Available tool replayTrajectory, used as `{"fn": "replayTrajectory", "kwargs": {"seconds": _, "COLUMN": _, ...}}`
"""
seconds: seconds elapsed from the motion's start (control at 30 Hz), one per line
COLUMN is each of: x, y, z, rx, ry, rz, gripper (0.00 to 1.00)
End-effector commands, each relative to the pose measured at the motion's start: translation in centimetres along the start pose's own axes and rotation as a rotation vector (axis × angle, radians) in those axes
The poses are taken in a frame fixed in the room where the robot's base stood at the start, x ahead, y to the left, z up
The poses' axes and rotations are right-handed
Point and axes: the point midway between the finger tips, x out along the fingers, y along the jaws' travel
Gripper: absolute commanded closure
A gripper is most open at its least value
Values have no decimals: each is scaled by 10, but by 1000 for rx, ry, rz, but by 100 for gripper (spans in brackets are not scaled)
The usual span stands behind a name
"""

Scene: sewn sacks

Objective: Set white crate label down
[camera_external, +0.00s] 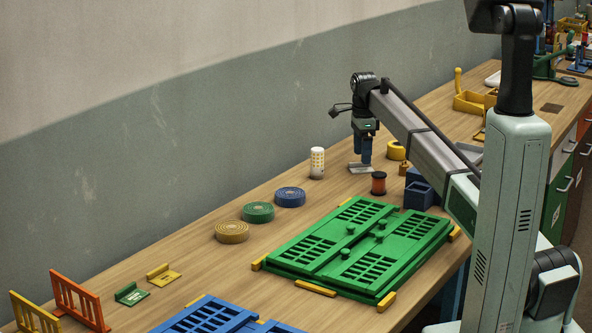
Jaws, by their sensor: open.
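The white crate label (358,169) is a small pale piece on the wooden bench (190,262), near the middle of the view. My gripper (363,160) points straight down directly above it, its blue fingers at or just over the label. The jaws are open. The fingers hide part of the label, and I cannot tell whether they touch it. A green label (131,294) and a yellow label (163,274) stand on the bench at the lower left.
A white cylinder (317,162) stands left of my gripper, and a dark-red spool (378,183) stands to its right. A yellow roll (396,150) and blue box (418,195) are nearby. Coiled rolls (258,212) and a green slatted panel (388,270) lie in front.

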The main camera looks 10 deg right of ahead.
Motion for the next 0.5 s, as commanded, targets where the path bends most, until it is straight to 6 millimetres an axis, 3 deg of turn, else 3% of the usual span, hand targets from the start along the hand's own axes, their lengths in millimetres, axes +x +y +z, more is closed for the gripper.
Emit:
{"fn": "replayTrajectory", "kwargs": {"seconds": 0.3, "x": -60, "y": -1, "z": 0, "rx": 0, "ry": 0, "rz": -2, "gripper": 25}}
{"fn": "replayTrajectory", "kwargs": {"seconds": 0.5, "x": -82, "y": -1, "z": 0, "rx": 0, "ry": 0, "rz": -1, "gripper": 25}}
